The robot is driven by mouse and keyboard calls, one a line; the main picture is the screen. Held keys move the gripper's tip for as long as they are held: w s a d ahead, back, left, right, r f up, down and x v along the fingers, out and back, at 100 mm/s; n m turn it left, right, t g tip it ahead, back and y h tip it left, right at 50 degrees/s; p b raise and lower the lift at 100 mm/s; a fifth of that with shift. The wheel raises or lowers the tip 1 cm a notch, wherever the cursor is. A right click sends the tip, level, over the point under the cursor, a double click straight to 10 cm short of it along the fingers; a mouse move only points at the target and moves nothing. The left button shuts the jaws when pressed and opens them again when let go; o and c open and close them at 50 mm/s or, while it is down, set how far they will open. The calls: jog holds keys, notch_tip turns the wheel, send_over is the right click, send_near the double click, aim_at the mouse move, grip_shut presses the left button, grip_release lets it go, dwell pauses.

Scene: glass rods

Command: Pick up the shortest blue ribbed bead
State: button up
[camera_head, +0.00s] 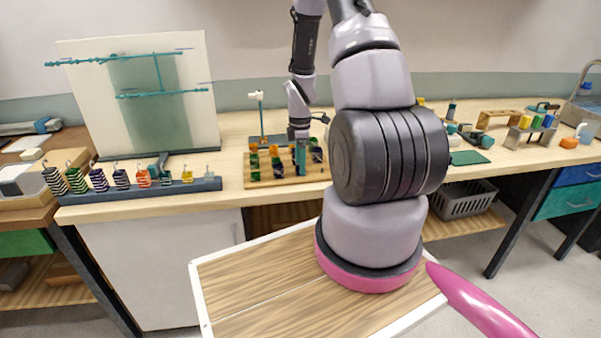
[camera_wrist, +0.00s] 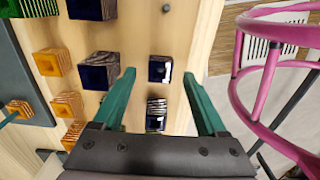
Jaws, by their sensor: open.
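Dark blue beads with pale-striped sides stand on a light wooden board (camera_head: 257,182). In the wrist view, one blue bead (camera_wrist: 159,72) lies ahead, between the lines of my two fingers. A second blue bead (camera_wrist: 155,122) is nearer, also between the fingers and partly hidden by the gripper body. Two more blue beads (camera_wrist: 99,72) (camera_wrist: 91,9) stand left of the left finger. Heights are hard to compare from above, so I cannot tell which is shortest. My gripper (camera_wrist: 163,88) is open and empty, with teal fingers; it points down over the board in the head view (camera_head: 301,165).
Orange beads (camera_wrist: 56,66) and green beads (camera_wrist: 39,6) stand close by on the left. A dark rack with striped hanging pieces (camera_head: 140,190) is left of the board. The board's right side is bare in the wrist view.

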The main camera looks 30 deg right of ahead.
jog(key=shift+f, duration=0.75)
grip_shut()
notch_tip(320, 180, up, 10)
